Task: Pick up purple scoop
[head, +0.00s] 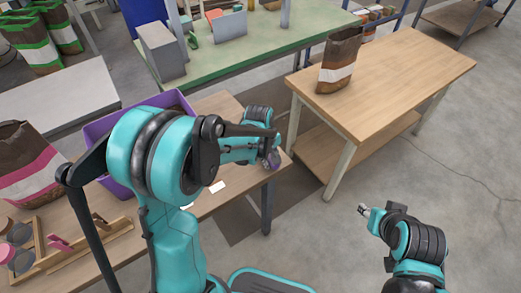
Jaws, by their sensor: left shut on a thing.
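My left gripper (266,157) is shut on a small purple thing (273,159) at the right end of the near wooden table. The thing looks like the purple scoop; most of it is hidden by the gripper and arm. I cannot tell whether it touches the table. My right gripper (363,209) is over the open floor at the lower right, apart from any table. Its fingers are too small to tell whether they are open.
A wooden rack (85,246) with scoops stands at the near table's left. A purple bin (95,131) and a brown-pink bag (28,170) are behind it. A brown bag (339,62) stands on the right wooden table (400,75). A green-topped bench (245,50) is behind.

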